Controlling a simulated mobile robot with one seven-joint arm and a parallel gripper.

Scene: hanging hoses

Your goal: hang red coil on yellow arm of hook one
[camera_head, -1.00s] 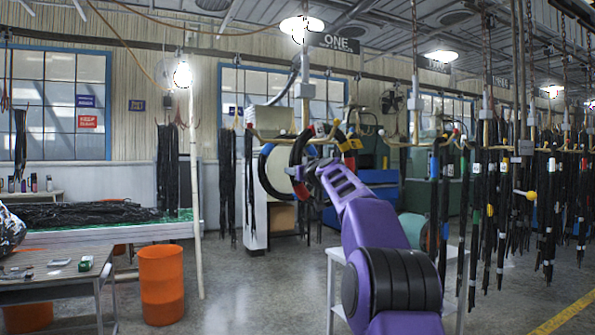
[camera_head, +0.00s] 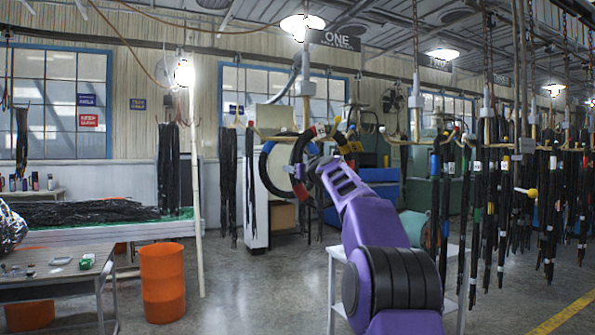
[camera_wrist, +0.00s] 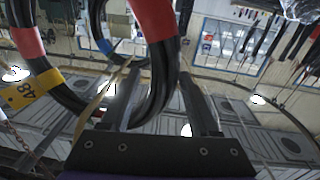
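The red coil (camera_head: 293,160), a black hose ring with red bands and a yellow tag, is at my gripper (camera_head: 318,170). In the wrist view the coil (camera_wrist: 159,78) passes between my two fingers (camera_wrist: 160,95), which seem closed about it. Its yellow tag (camera_wrist: 30,90) reads 48. Hook one, with its grey stem (camera_head: 305,90), hangs from the ceiling by the ONE sign (camera_head: 335,40). Its thin tan arms (camera_head: 275,137) spread behind and beside the coil. Which arm is the yellow one is hard to tell. I cannot see whether the coil touches an arm.
A blue-banded coil (camera_head: 265,165) hangs just left of the red coil and also shows in the wrist view (camera_wrist: 103,45). Many dark hoses hang at the right (camera_head: 500,190). An orange barrel (camera_head: 163,283) and a workbench (camera_head: 55,283) stand at the left. Floor there is open.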

